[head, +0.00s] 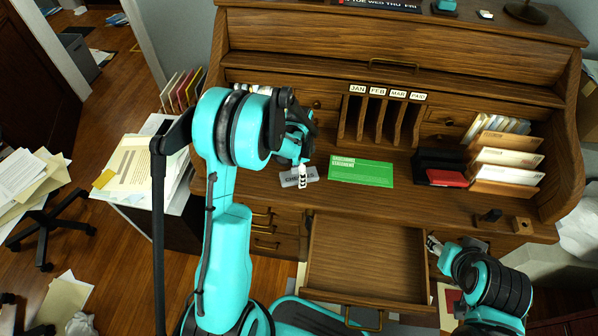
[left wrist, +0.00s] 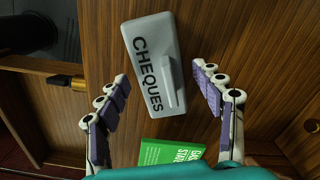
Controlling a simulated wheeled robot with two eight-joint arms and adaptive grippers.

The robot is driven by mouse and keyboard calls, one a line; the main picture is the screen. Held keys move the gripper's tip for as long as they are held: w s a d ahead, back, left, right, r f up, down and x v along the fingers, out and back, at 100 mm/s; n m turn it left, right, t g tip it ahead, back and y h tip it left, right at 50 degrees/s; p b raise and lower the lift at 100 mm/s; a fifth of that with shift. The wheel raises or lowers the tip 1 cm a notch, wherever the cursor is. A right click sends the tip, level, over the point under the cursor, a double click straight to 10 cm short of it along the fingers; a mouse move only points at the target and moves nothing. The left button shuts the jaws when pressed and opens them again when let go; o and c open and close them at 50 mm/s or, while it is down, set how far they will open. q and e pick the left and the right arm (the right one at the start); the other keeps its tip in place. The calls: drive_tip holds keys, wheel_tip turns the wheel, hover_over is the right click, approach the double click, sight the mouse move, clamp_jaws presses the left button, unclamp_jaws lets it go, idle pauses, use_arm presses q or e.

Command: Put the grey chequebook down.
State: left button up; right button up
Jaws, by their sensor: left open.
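The grey chequebook (head: 290,179), marked CHEQUES, lies on the desk's writing surface left of the green booklet. It also shows in the left wrist view (left wrist: 148,70), flat on the wood. My left gripper (head: 302,178) is over the chequebook and hides part of it in the head view. In the left wrist view its fingers (left wrist: 160,78) are spread on either side of the chequebook, with gaps between. My right gripper (head: 434,243) is at the right edge of the pulled-out drawer; its fingers are too small to judge.
The green booklet (head: 361,171) lies right of the chequebook. Behind are the labelled pigeonholes (head: 380,117). A letter rack (head: 507,160) and a red-and-black item (head: 440,172) stand at the right. The open drawer (head: 367,262) is empty and juts out in front.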

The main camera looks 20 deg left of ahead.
use_arm(q)
drive_tip(key=s+d+r+n+t+p, duration=0.2)
drive_tip(key=s+r, duration=0.2)
drive_tip(key=r, duration=0.7)
drive_tip(key=s+d+r+n+t+p, duration=0.15)
drive_tip(key=s+r, duration=0.25)
drive_tip(key=r, duration=0.7)
drive_tip(key=s+d+r+n+t, duration=0.1)
drive_tip(key=s+d+n+t, duration=0.1)
drive_tip(key=s, duration=0.3)
drive_tip(key=s+d+r+n+t, duration=0.1)
drive_tip(key=s+d+n, duration=0.1)
drive_tip(key=s+n, duration=0.3)
drive_tip(key=shift+s+r+t+p, duration=0.3)
drive_tip(key=shift+r+t+p, duration=0.05)
drive_tip(key=shift+f, duration=0.1)
